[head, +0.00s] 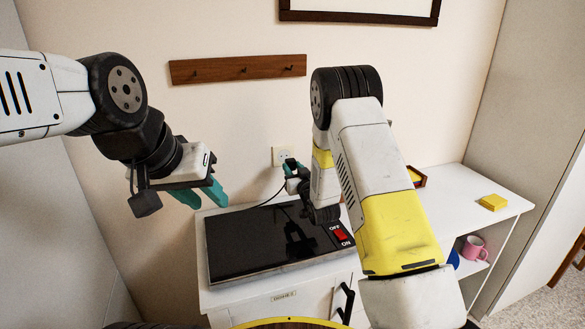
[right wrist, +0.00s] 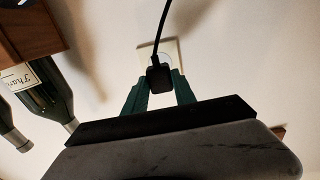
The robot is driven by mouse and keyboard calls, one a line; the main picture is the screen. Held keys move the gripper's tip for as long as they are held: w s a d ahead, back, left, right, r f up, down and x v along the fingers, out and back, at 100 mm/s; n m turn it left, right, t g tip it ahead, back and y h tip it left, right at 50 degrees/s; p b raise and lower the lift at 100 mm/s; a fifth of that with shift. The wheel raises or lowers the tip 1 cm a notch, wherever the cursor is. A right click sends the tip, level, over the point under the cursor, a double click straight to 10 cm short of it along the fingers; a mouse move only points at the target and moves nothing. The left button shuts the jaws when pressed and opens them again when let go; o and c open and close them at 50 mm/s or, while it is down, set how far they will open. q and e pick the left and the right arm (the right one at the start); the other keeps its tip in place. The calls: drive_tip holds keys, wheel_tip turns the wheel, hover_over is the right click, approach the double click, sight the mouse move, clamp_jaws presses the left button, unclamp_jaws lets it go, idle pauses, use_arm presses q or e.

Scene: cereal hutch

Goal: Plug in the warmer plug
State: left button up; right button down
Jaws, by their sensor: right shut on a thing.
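The warmer plug (right wrist: 159,77) is black, with its cord rising from it in the right wrist view. My right gripper (right wrist: 160,92) is shut on it, one teal finger on each side. The white wall outlet (right wrist: 174,54) is right behind the plug; I cannot tell whether the plug touches it or is in it. In the head view the outlet (head: 281,156) is just beside my right gripper (head: 292,172). The black warmer (head: 250,244) lies on the cabinet, with a red switch (head: 341,235). My left gripper (head: 203,193) is open and empty, left of the warmer.
The white cabinet top (head: 455,190) has free room at the right. A yellow block (head: 493,202) lies there, and a pink mug (head: 474,248) stands on the shelf below. A wooden peg rail (head: 238,69) is on the wall. Bottles (right wrist: 45,100) show in the right wrist view.

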sight(287, 160)
drive_tip(key=shift+x, duration=2.6)
drive_tip(key=shift+w+a, duration=0.15)
drive_tip(key=shift+w, duration=0.35)
drive_tip(key=c, duration=0.9)
unclamp_jaws()
drive_tip(key=shift+c, duration=0.2)
drive_tip(key=shift+v, duration=3.95)
